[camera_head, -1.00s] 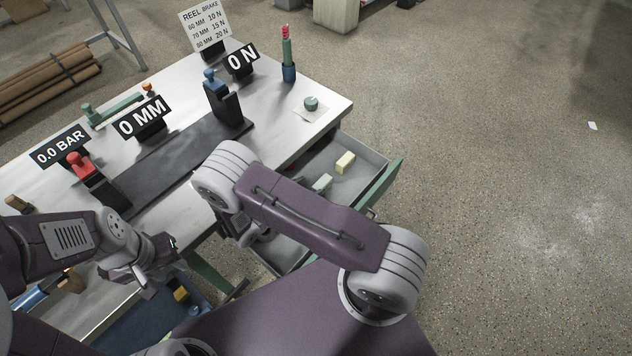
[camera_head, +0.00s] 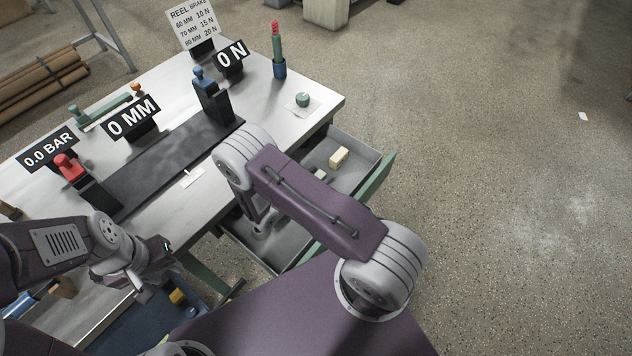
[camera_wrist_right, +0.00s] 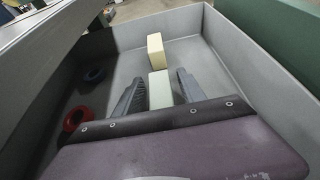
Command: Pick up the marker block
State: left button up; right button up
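Two small blocks lie in the open grey drawer: a pale greenish block (camera_wrist_right: 160,90) and a cream-yellow block (camera_wrist_right: 156,48) just beyond it. I cannot tell by looks which is the marker block. My right gripper (camera_wrist_right: 160,80) is open, its two dark fingers on either side of the pale greenish block with narrow gaps.
The worktable (camera_head: 270,135) above carries signs, a dark strip (camera_head: 165,165) and clamps. A blue tray (camera_head: 135,320) lies at lower left.

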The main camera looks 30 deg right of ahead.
aim_at(317, 176)
grip_shut()
notch_tip(317, 176, up, 5)
jog(key=shift+f+p, duration=0.2)
jog(key=shift+p, duration=0.6)
jog(key=s+d+r+p, duration=0.1)
jog(key=s+d+r, duration=0.5)
jog(key=s+d, duration=0.2)
jog(key=shift+s+r, duration=0.2)
jog(key=shift+s, duration=0.05)
